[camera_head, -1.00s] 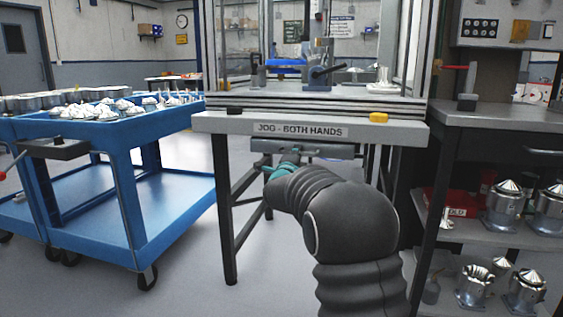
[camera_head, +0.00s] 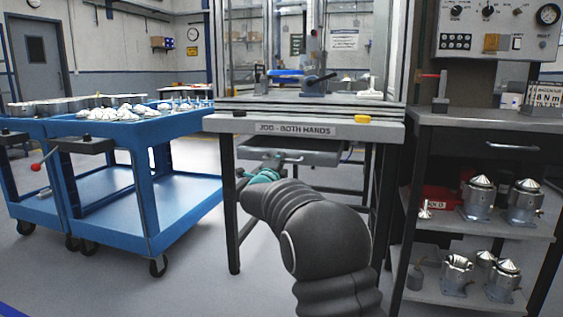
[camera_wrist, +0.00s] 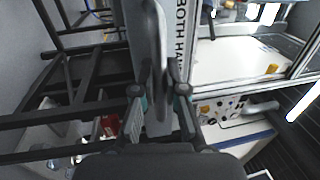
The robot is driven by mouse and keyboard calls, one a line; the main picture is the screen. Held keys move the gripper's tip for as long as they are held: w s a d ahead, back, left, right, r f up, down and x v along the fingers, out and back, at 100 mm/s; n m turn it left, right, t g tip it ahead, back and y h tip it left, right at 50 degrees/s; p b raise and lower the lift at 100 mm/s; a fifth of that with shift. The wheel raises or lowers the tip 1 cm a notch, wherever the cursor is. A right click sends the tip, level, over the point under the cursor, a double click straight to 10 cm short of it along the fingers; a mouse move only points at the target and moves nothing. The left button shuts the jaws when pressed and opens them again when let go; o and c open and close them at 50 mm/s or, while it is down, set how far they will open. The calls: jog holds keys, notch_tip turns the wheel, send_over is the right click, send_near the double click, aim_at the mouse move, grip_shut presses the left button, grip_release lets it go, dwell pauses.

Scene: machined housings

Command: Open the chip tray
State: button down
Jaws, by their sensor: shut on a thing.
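The chip tray (camera_head: 318,154) is a shallow grey drawer under the front edge of the machine table, and it sticks out partway toward me. My gripper (camera_head: 284,162) is at the tray's front edge, left of its middle, with my dark sleeved arm reaching up to it from below. In the wrist view my gripper (camera_wrist: 158,98) has one finger on each side of a grey bar (camera_wrist: 157,118) at the tray's front, and it is shut on it. The tray's inside is mostly hidden at this low angle.
The machine table (camera_head: 225,124), labelled for jogging with both hands, stands above the tray. A blue cart (camera_head: 140,200) with metal parts is on the left. A dark bench (camera_head: 480,122) with shelved housings is on the right. Grey floor is open below left.

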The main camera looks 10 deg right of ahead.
jog(key=shift+d, duration=0.1)
jog(key=c, duration=1.2)
grip_release()
jog(key=shift+d, duration=0.1)
jog(key=shift+a, duration=0.2)
jog(key=shift+s+a, duration=0.1)
jog(key=v, duration=1.1)
jog(key=shift+s+a, duration=0.2)
jog(key=shift+s, duration=0.15)
jog(key=shift+f, duration=0.2)
